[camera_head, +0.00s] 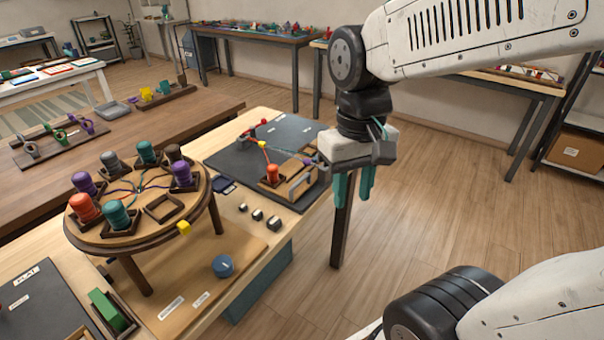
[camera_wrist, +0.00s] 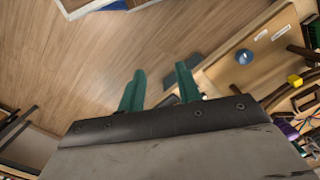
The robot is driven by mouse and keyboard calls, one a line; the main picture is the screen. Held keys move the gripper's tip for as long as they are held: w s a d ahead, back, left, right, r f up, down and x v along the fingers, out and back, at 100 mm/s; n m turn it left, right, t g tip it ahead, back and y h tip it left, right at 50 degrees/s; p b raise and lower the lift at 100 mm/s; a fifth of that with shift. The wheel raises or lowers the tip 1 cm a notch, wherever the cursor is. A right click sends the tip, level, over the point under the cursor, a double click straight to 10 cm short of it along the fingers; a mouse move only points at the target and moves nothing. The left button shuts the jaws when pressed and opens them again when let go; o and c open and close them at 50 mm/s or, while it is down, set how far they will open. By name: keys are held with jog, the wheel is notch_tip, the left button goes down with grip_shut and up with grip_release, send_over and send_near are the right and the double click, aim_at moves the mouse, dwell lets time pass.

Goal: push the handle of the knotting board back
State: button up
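The dark knotting board (camera_head: 231,161) lies on the far right end of the light wooden table. On it are an orange-red spool (camera_head: 272,174), a yellow bead (camera_head: 262,143) on a red cord, and a wooden bracket (camera_head: 300,186) at the right edge. A small purplish knob (camera_head: 315,162) shows near the bracket, close to my wrist; I cannot tell for certain whether it is the handle. My gripper (camera_head: 354,186) is beyond the board's right edge, over the floor, with its teal fingers pointing down. In the wrist view the fingers (camera_wrist: 160,88) are apart with nothing between them.
A round braiding stand (camera_head: 150,232) with several coloured spools stands on the table left of the board. Small metal blocks (camera_head: 257,214) and a blue round piece (camera_head: 223,266) lie near the front edge. The floor right of the table is clear.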

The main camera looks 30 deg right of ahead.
jog(key=w+d+f+m+y, duration=0.15)
jog(key=w+f+m, duration=0.3)
jog(key=w, duration=0.55)
jog(key=w+d+f+m+h, duration=0.1)
jog(key=w+d+f+m, duration=0.15)
jog(key=w+f, duration=0.5)
jog(key=m+t, duration=0.3)
jog(key=m, duration=0.2)
send_near(299, 181)
jog(key=f, duration=0.1)
jog(key=shift+n, duration=0.3)
jog(key=x, duration=0.7)
jog(key=shift+w+a, duration=0.1)
grip_shut()
